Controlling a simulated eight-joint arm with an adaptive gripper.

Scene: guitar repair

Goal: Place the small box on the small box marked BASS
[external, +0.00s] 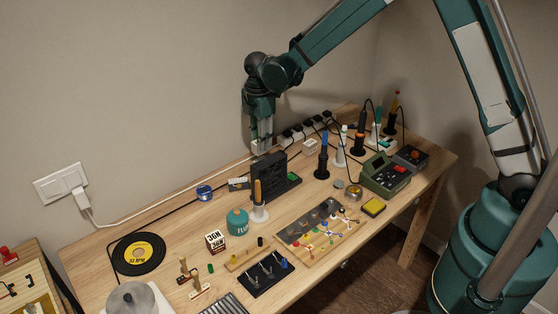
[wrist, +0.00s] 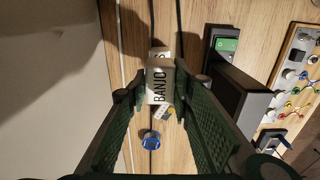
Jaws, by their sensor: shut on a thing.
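My gripper (external: 262,147) is over the back of the workbench, behind a dark upright panel. In the wrist view its fingers are shut on a small box (wrist: 160,86) marked BANJO. In the external view the held box is not clearly visible. A pale box-like face (wrist: 160,51) shows just past the held box in the wrist view; I cannot tell whether it is a separate box. A small white box (external: 310,145) stands at the back, right of my gripper, its print too small to read. Another lettered box (external: 215,241) stands at the front left. I cannot read BASS anywhere.
The dark panel (external: 269,177) stands close to my gripper. A blue tin (external: 204,192) and a small card-like item (external: 238,184) lie to its left. Cables and a power strip (external: 307,128) run along the back. Several upright tools stand at the right.

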